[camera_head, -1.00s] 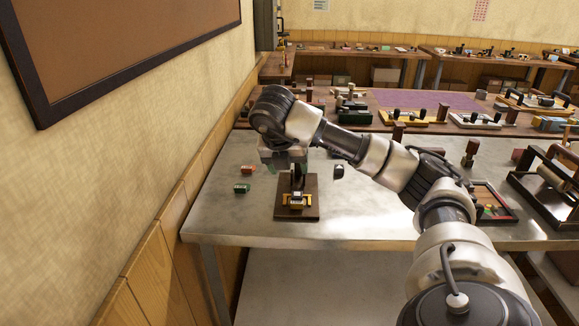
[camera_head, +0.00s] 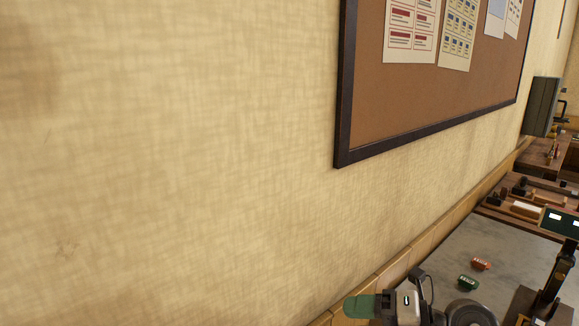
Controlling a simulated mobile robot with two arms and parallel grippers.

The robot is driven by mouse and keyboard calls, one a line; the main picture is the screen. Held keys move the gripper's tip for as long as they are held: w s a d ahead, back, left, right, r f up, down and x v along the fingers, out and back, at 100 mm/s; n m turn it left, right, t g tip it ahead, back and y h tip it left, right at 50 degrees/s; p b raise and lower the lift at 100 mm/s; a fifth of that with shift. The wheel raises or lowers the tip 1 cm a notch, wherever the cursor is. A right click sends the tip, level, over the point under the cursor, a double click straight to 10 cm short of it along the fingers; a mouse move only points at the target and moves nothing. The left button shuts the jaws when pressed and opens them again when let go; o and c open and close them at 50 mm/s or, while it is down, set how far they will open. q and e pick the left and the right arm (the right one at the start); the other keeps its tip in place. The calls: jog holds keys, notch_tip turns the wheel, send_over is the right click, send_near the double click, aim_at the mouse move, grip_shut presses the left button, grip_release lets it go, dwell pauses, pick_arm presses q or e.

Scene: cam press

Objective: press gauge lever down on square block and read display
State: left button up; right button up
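The gauge (camera_head: 553,277) stands at the right edge, a dark upright post on a dark base. Its dark green display (camera_head: 560,221) shows small white patches, too small to read and cut by the frame. The lever and the square block cannot be made out. A gripper with a green fingertip (camera_head: 360,306) points left at the bottom, left of the gauge and apart from it. It appears to be my right one, though its arm is mostly below the frame. I cannot tell if it is open or shut. My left gripper is not in view.
The beige wall (camera_head: 170,150) with a framed board (camera_head: 430,95) fills most of the view, close to the gripper. Other benches stand behind.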

notch_tip(320, 180, up, 4)
jog(key=s+a+m+t+y, duration=0.1)
jog(key=a+m+t+y, duration=0.1)
jog(key=m+t+y, duration=0.3)
jog(key=s+d+f+m+t+h, duration=0.1)
jog(key=d+f+m+t+h, duration=0.2)
jog(key=d+f+m+h, duration=0.55)
jog(key=s+d+f+m+t+h, duration=0.2)
jog(key=d+f+m+t+h, duration=0.15)
jog(key=m+h, duration=1.05)
jog(key=s+a+f+m+g+y, duration=0.1)
jog(key=s+f+m+g+y, duration=0.25)
jog(key=s+f+g, duration=1.25)
jog(key=s+f+t+p, duration=0.1)
jog(key=s+f, duration=0.1)
jog(key=f, duration=1)
jog(key=s+f+t, duration=0.1)
jog(key=s+f, duration=0.1)
jog(key=f, duration=1)
jog(key=s+d+f+g+p, duration=0.1)
jog(key=s+d+f, duration=0.1)
jog(key=s+f, duration=1.1)
jog(key=shift+s+d+f+n, duration=0.25)
jog(key=shift+s+d+n, duration=0.15)
jog(key=shift+s, duration=0.6)
